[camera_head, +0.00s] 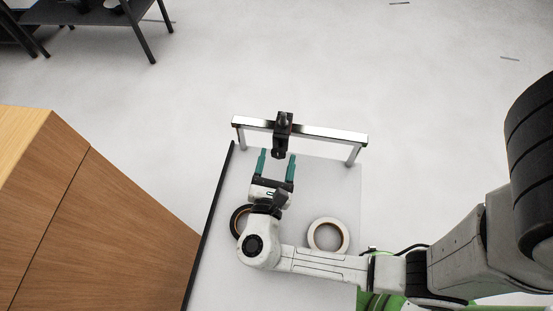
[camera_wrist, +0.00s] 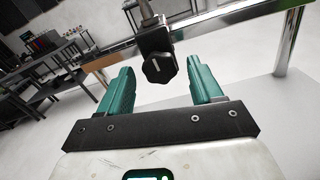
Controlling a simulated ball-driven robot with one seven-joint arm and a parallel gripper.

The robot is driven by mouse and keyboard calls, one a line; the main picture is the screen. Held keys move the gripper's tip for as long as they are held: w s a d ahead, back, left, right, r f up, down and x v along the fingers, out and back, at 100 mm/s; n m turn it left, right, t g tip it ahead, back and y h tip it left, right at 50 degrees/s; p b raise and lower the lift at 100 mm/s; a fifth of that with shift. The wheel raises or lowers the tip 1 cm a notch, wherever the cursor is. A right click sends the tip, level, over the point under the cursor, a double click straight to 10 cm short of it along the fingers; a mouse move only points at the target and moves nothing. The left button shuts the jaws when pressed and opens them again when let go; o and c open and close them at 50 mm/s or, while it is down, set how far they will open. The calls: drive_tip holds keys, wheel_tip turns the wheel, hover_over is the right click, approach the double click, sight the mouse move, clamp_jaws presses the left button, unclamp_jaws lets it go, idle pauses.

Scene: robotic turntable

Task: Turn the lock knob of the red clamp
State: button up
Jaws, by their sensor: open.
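A black clamp (camera_head: 282,128) sits on a metal rail (camera_head: 325,131) at the far end of the white table; no red shows on it in either view. In the wrist view, its dark ribbed lock knob (camera_wrist: 160,67) faces me, with a light slot mark on its face. My gripper (camera_head: 276,158) is open, with teal fingers pointing toward the clamp. In the wrist view my gripper (camera_wrist: 160,85) has one finger on each side of the knob, with gaps, and nothing is between the pads. Whether the fingertips reach as far as the knob is hard to tell.
A white ring-shaped roll (camera_head: 328,236) lies on the white table (camera_head: 335,190), and a dark roll (camera_head: 240,220) lies partly under my arm. A wooden cabinet (camera_head: 95,215) stands at the left. A dark table (camera_head: 90,14) stands farther back. The floor beyond the rail is clear.

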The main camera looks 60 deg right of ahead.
drive_tip(key=shift+c, duration=0.3)
drive_tip(key=c, duration=1)
drive_tip(key=shift+m, duration=0.4)
drive_tip(key=m+b, duration=0.2)
drive_tip(key=m, duration=0.1)
drive_tip(key=shift+m, duration=0.3)
drive_tip(key=m+b, duration=0.1)
drive_tip(key=m, duration=0.2)
drive_tip(key=shift+f+m+b, duration=0.1)
drive_tip(key=shift+m+b, duration=0.3)
drive_tip(key=m+b, duration=0.3)
drive_tip(key=m, duration=0.1)
drive_tip(key=shift+r+m+b, duration=0.2)
drive_tip(key=shift+m+b, duration=1)
drive_tip(key=shift+m, duration=0.6)
drive_tip(key=shift+d, duration=0.1)
